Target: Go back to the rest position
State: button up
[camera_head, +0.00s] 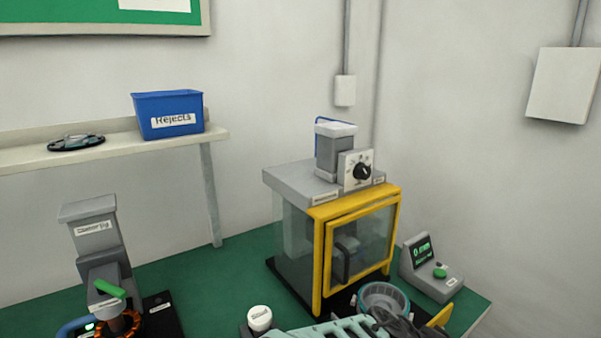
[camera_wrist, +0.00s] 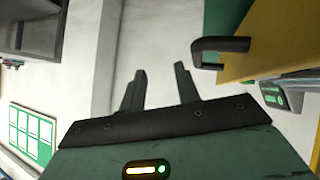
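My gripper (camera_wrist: 160,82) shows in the wrist view with its two dark fingers apart and nothing between them. Behind the fingers is pale wall. The black handle (camera_wrist: 222,46) of the yellow door (camera_wrist: 275,40) is just right of the fingers, apart from them. In the head view part of my arm shows at the bottom edge, in front of the machine with the yellow-framed door (camera_head: 322,262). That door looks closed. My fingertips cannot be made out clearly there.
A control box (camera_head: 428,268) with a green button stands right. A press-like station (camera_head: 97,245) holds a copper-wound part at left. A blue Rejects bin (camera_head: 168,112) sits on the shelf (camera_head: 110,152).

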jog(key=s+a+r+n+g+y, duration=0.2)
jog(key=s+a+n+g+y, duration=0.4)
jog(key=s+a, duration=0.55)
jog(key=s+a+r+n+t+y, duration=0.1)
jog(key=s+r+n+t+y, duration=0.1)
jog(key=r+n, duration=0.4)
jog(key=s+a+r+n+t+y, duration=0.1)
jog(key=s+r+n+t+y, duration=0.1)
jog(key=r+n, duration=0.5)
notch_tip(320, 180, up, 5)
jog(key=shift+s+a+f+y, duration=0.1)
jog(key=shift+s+a+y, duration=0.4)
jog(key=shift+s, duration=0.45)
